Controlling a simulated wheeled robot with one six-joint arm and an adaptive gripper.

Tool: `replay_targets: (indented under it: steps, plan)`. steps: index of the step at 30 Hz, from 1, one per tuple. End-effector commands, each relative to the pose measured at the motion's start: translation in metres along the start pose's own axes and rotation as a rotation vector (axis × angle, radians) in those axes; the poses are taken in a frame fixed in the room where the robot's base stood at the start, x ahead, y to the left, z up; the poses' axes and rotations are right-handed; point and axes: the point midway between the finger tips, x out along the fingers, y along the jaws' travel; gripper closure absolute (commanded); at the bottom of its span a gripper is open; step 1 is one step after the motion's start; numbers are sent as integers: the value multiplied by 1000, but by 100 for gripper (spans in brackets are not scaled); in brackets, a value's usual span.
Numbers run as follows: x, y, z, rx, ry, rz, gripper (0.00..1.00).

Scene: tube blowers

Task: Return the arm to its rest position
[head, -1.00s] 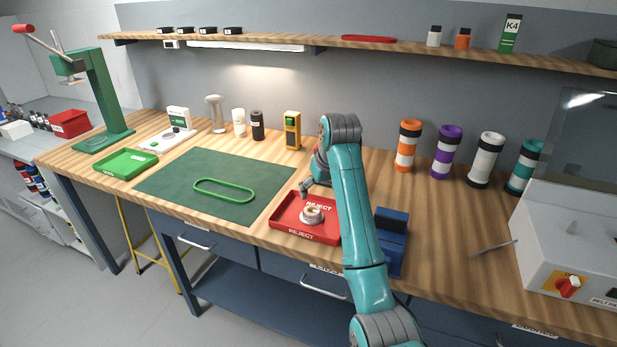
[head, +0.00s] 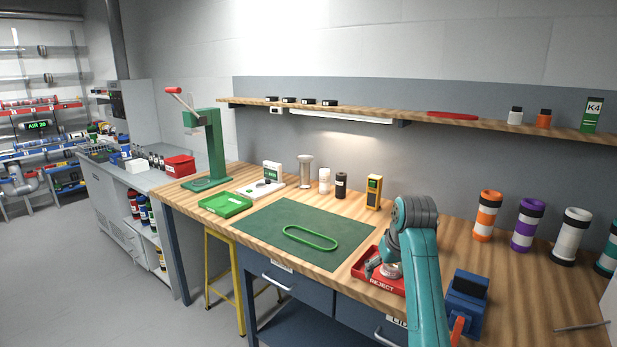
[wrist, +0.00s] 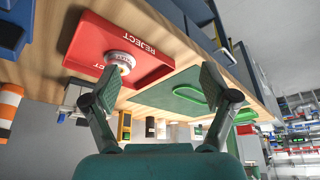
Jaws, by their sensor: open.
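My teal arm (head: 425,285) rises from the bottom of the head view and bends down at its top over the bench's right part. My gripper (head: 372,268) shows beside the red REJECT tray (head: 396,285), partly in front of it. In the wrist view my gripper (wrist: 158,95) has its two dark fingers spread wide with nothing between them. The red tray (wrist: 92,38) also shows there, with a whitish ring-shaped part (wrist: 120,62) lying in it. In the head view my arm hides part of the tray.
A green mat (head: 270,235) with a green oval ring (head: 310,238) lies left of the tray. A blue block-like device (head: 465,295) stands close to the right of my arm. Striped cylinders, including an orange one (head: 487,215), stand at the back right. A shelf (head: 420,117) runs above the bench.

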Motion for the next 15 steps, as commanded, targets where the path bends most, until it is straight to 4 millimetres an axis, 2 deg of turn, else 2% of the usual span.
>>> replay_targets:
  steps: [4,15]
  plan:
    - [2,0,1,1,0,0,15]
    - [27,-2,17,7,23,4,15]
